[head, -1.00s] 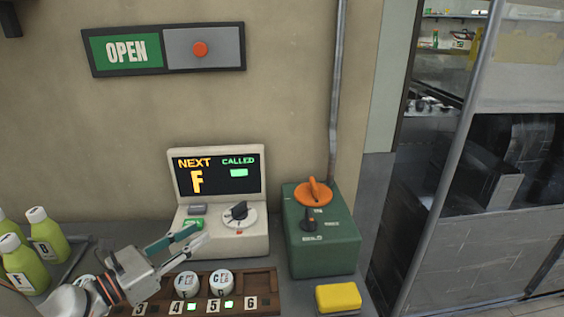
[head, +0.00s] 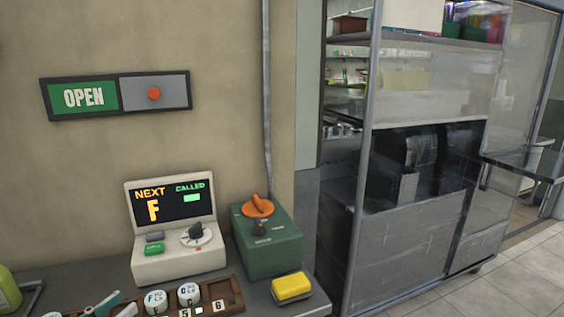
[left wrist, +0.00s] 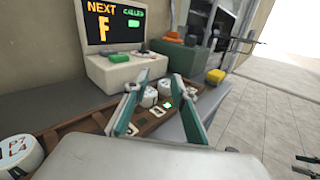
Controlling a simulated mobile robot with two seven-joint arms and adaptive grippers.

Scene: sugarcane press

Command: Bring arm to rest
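My left gripper (head: 112,304) is at the bottom edge of the head view, just left of the white round-topped pieces on the wooden rack. Small dark parts at the lower right edge of the left wrist view may be my right gripper; I cannot tell.
A green box with an orange knob (head: 268,245) and a yellow block (head: 291,288) stand right of the console. A green bottle (head: 8,290) is at the left edge. A glass-fronted cabinet (head: 420,230) stands at right, with open floor (head: 500,285) beyond.

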